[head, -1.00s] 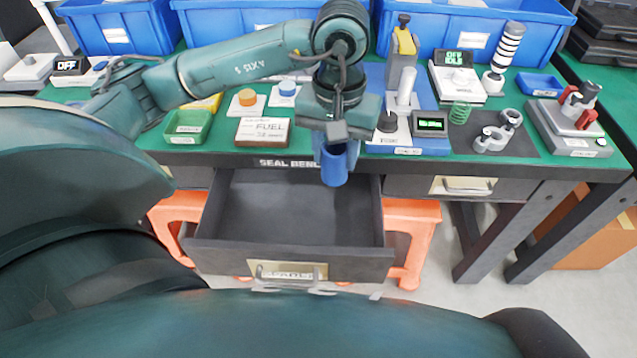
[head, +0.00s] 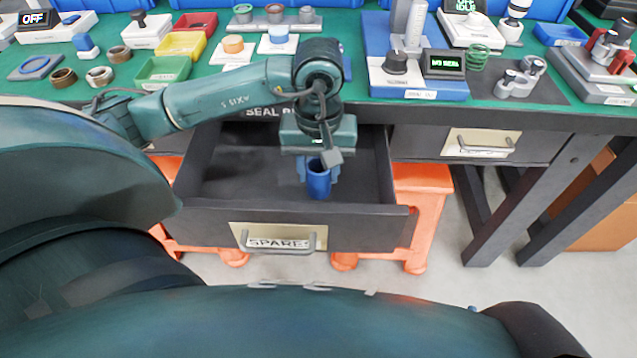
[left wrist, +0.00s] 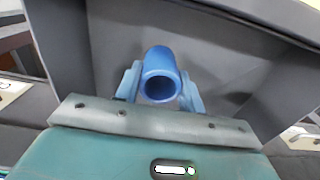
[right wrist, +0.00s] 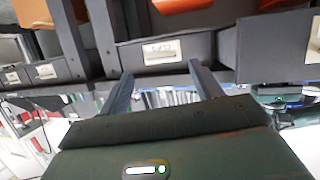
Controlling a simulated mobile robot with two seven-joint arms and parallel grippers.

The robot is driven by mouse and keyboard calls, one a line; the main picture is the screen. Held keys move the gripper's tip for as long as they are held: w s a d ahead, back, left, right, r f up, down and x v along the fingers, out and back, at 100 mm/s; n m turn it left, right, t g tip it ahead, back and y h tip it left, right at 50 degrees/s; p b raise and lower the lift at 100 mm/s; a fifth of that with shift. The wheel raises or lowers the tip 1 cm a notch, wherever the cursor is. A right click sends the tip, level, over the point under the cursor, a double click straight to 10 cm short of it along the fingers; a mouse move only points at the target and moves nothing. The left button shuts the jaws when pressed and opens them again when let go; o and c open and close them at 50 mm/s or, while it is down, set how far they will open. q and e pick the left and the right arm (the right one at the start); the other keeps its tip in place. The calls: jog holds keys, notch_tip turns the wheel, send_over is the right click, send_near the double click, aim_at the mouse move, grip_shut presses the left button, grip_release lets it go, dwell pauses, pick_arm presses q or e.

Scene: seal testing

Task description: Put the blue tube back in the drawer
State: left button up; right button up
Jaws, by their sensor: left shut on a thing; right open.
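The blue tube (head: 319,180) is a short hollow cylinder, held upright inside the outline of the open drawer. My left gripper (head: 318,172) is shut on it. In the left wrist view the tube (left wrist: 160,75) sits between the two blue fingers of the gripper (left wrist: 160,90), its open end facing the camera. The drawer (head: 275,228) is dark grey, pulled out under the bench, with a "SPARES" label and a handle. Its visible floor looks empty. Whether the tube touches the floor I cannot tell. My right gripper (right wrist: 160,90) is open and empty, seen only in the right wrist view.
The green bench top (head: 350,85) above the drawer carries trays, rings and test devices. A closed drawer (head: 478,144) is at the right. Orange supports (head: 420,200) stand below the bench. The drawer's left part is free.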

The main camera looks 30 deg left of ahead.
aim_at(319, 181)
pick_arm(q)
notch_tip(319, 181, down, 4)
jog(key=shift+b, duration=0.4)
pick_arm(e)
jog(key=shift+w+t, duration=0.2)
jog(key=shift+t, duration=0.2)
pick_arm(q)
jog(key=shift+f, duration=0.25)
jog(key=o, duration=1)
jog(key=shift+r, duration=0.1)
jog(key=shift+c, duration=0.2)
pick_arm(e)
jog(key=shift+a, duration=0.1)
pick_arm(q)
jog(key=shift+r, duration=0.45)
notch_tip(319, 181, up, 12)
jog(key=p, duration=0.2)
jog(key=shift+f, duration=0.25)
pick_arm(e)
jog(key=shift+s+d+r+g, duration=0.35)
jog(key=shift+s+r+g, duration=0.05)
jog(key=shift+r, duration=0.3)
